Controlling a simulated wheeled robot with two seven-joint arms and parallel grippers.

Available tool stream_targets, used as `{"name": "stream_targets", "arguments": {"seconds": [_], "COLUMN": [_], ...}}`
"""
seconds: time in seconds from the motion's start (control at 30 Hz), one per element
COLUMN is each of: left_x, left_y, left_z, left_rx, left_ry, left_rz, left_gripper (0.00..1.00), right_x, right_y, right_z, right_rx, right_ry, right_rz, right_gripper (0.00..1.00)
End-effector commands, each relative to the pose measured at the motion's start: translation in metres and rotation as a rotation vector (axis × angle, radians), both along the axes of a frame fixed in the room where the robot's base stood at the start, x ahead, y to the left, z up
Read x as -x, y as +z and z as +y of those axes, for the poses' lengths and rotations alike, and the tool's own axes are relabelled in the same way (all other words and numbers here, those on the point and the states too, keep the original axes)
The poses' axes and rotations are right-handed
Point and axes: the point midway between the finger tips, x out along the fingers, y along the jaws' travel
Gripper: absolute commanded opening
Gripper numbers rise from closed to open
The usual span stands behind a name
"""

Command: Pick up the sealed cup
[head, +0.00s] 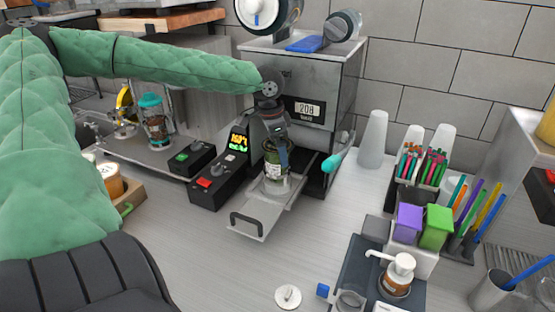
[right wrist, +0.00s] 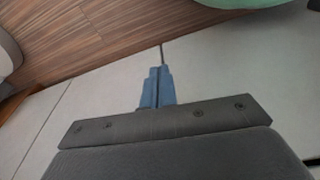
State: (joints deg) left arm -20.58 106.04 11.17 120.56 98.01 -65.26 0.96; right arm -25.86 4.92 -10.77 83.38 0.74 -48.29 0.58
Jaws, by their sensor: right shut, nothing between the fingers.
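The sealed cup (head: 271,172), dark with a pale label, stands upright on the pulled-out metal tray (head: 262,216) of the cup sealer (head: 335,75). My left gripper (head: 281,158) reaches down over the cup from above, with a blue finger against or just in front of its upper side. The other finger is hidden, so I cannot tell whether the jaws grip it. My right gripper (right wrist: 160,72) shows in the right wrist view with its blue fingers together and nothing between them. It is away from the cup and not seen in the head view.
A control box (head: 216,183) with a lit display stands left of the tray. A teal-lidded jar (head: 156,124) is further left. White cup stacks (head: 373,140), straws and a pump bottle (head: 397,275) stand right. The counter before the tray is mostly clear, with a small white lid (head: 288,297).

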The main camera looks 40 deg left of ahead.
Motion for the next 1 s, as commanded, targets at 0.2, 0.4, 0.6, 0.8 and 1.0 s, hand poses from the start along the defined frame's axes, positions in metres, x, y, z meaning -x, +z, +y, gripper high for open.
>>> {"name": "stream_targets", "arguments": {"seconds": [0.2, 0.4, 0.6, 0.8, 1.0], "left_x": [-0.001, -0.002, -0.002, -0.002, -0.002], "left_y": [-0.013, -0.016, -0.016, -0.016, -0.015], "left_z": [-0.001, -0.001, -0.001, -0.001, -0.001], "left_rx": [-0.001, 0.000, 0.000, 0.000, 0.000], "left_ry": [-0.001, 0.000, 0.000, 0.000, 0.000], "left_rz": [0.001, 0.000, 0.000, 0.000, -0.001], "left_gripper": [1.00, 1.00, 0.86, 0.47, 0.43], "right_x": [0.003, 0.003, 0.003, 0.002, 0.002], "right_y": [-0.009, -0.011, -0.011, -0.011, -0.011], "right_z": [-0.004, -0.005, -0.005, -0.006, -0.006], "right_rx": [0.005, 0.005, 0.005, 0.006, 0.006], "right_ry": [0.002, 0.003, 0.003, 0.003, 0.003], "right_rz": [-0.005, -0.007, -0.008, -0.008, -0.007], "right_gripper": [0.00, 0.00, 0.00, 0.00, 0.00]}}
